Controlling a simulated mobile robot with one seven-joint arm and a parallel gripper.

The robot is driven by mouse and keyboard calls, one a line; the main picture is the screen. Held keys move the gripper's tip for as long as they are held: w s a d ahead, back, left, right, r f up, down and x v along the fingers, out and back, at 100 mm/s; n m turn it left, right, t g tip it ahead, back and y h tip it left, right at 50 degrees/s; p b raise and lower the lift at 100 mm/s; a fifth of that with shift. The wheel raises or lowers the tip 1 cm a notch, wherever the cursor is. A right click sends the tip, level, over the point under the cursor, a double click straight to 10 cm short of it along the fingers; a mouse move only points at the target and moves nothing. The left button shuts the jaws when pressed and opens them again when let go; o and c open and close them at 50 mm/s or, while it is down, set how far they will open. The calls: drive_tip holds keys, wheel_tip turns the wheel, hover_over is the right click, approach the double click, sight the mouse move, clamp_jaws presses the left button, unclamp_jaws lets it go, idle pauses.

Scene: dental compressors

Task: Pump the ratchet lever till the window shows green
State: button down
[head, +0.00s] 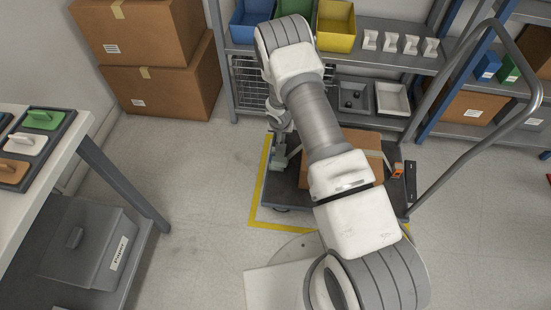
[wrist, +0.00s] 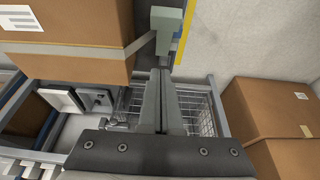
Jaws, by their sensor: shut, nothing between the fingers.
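A cardboard box (head: 345,150) sits on a dark cart platform (head: 290,196), mostly behind my arm in the head view. In the wrist view the box (wrist: 75,25) is at upper left, and a grey strap (wrist: 140,44) runs from it to a grey-green block (wrist: 166,24). The block looks like part of the ratchet; I cannot tell lever from housing. My gripper (wrist: 165,72) is shut and empty, its fingertips just below the block in the picture; contact is unclear. No window colour is readable. An orange-and-black piece (head: 398,171) is at the box's right side.
A shelf with bins (head: 336,24) and trays (head: 392,98) stands behind the cart. The cart's tall handle (head: 462,160) rises at right. Stacked cartons (head: 165,90) stand at back left, a table (head: 62,150) at left. Floor between table and cart is clear.

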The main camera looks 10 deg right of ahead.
drive_tip(key=shift+s+a+f, duration=0.15)
drive_tip(key=shift+a+f, duration=0.05)
drive_tip(key=shift+f, duration=0.45)
drive_tip(key=shift+f, duration=0.1)
drive_tip(key=b, duration=0.4)
hover_over(281, 158)
drive_tip(key=f, duration=1)
drive_tip(key=shift+w+d, duration=0.1)
drive_tip(key=shift+w, duration=0.2)
drive_tip(key=shift+s+a+f+b, duration=0.25)
drive_tip(key=shift+s+f+b, duration=0.25)
drive_tip(key=shift+f, duration=0.45)
drive_tip(key=shift+s+a+f, duration=0.1)
drive_tip(key=shift+s+f, duration=0.25)
drive_tip(key=shift+f, duration=0.1)
